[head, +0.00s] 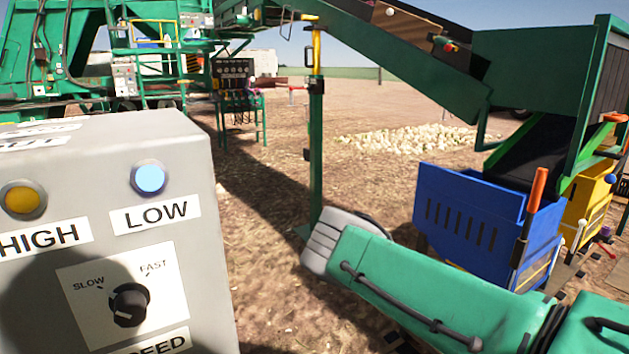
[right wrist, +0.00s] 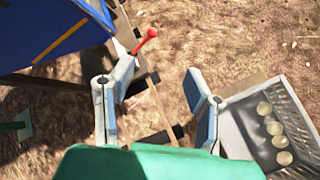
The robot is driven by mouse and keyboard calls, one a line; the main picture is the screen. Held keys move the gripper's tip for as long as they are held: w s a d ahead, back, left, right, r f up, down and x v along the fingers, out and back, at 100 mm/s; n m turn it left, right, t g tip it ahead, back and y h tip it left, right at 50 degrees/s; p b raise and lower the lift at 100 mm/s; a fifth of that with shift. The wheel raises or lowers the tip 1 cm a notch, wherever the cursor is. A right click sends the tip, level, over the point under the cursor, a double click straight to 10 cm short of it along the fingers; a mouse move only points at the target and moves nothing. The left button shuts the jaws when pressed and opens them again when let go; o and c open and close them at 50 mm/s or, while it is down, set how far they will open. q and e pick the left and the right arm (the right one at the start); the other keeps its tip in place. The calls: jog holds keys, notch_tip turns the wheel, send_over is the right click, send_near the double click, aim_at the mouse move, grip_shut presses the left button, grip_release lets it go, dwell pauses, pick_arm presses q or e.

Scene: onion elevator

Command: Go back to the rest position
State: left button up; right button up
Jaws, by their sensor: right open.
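My right arm reaches in from the right in the head view, with its grey gripper end (head: 325,242) in front of the green post (head: 316,130). In the right wrist view my right gripper (right wrist: 155,65) has its two grey fingers spread apart, with nothing held between them. A lever with a red knob (right wrist: 150,33) shows beyond and between the fingers; I cannot tell whether the left finger touches it. My left gripper is in neither view.
A grey control box (head: 100,240) with lamps and a speed knob (head: 129,304) stands close at the left. A blue crate (head: 470,215) and a yellow crate (head: 590,195) stand at the right. A grey tray (right wrist: 240,130) holds several round onions. Open ground lies in the middle.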

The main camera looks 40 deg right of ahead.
jog(key=a+f+m+t+y, duration=0.1)
jog(key=a+f+m+y, duration=0.15)
jog(key=a, duration=0.75)
jog(key=a+f+m+y, duration=0.15)
jog(key=a+f, duration=0.25)
jog(key=a, duration=0.7)
jog(key=a+f+m+t+y, duration=0.1)
jog(key=a+f+m+y, duration=0.15)
jog(key=a, duration=0.75)
jog(key=a+r+t+y, duration=0.1)
jog(key=a+r+y, duration=0.1)
jog(key=a, duration=1.1)
jog(key=shift+s+m+y, duration=0.2)
jog(key=shift+m+y, duration=0.25)
